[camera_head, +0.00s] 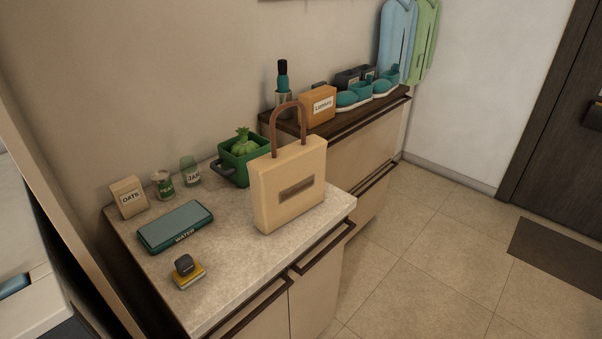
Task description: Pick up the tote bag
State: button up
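The tote bag (289,185) is cream coloured with a brown arched handle (288,118) and a brown label on its front. It stands upright on the light stone counter (245,255), near the counter's right end. Its handle points up and nothing touches it from above. My gripper is not in view.
A green pot with a plant (241,153) stands close behind the bag. A teal WATER box (175,227), a small yellow-based item (187,271), an OATS box (128,197) and jars (190,170) occupy the left. A darker cabinet (345,128) holds shoes and an orange box (318,106).

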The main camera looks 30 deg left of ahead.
aim_at(286, 182)
jog(key=i, duration=2.45)
jog(key=u, duration=2.95)
